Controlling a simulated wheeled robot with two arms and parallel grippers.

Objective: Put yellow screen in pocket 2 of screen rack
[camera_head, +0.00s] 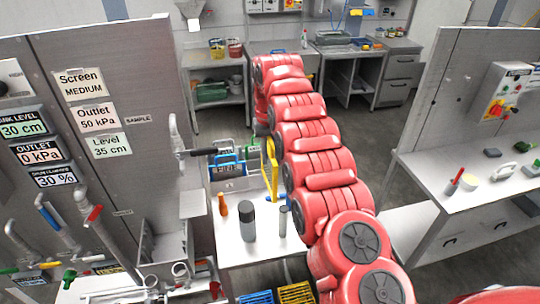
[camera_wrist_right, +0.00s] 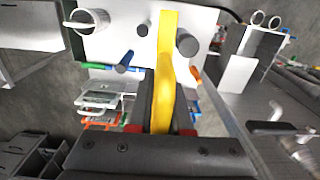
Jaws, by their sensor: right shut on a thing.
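My right gripper (camera_head: 267,140), partly hidden by my red arm in the head view, is shut on the yellow screen (camera_head: 272,172). In the right wrist view, the yellow screen (camera_wrist_right: 166,70) stands edge-on between the dark fingers (camera_wrist_right: 162,103). In the head view it hangs upright, just right of the screen rack (camera_head: 231,185) and over the white table. The rack holds coloured handled screens, including a blue one (camera_head: 228,161). In the wrist view the rack's screens (camera_wrist_right: 103,103) are left of the gripper. Pocket numbers cannot be read. My left gripper is not in view.
An orange bottle (camera_head: 222,205), a dark cylinder (camera_head: 247,222) and a thinner grey cylinder (camera_head: 283,221) stand on the white table (camera_head: 229,245). A yellow crate (camera_head: 296,293) sits below the front.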

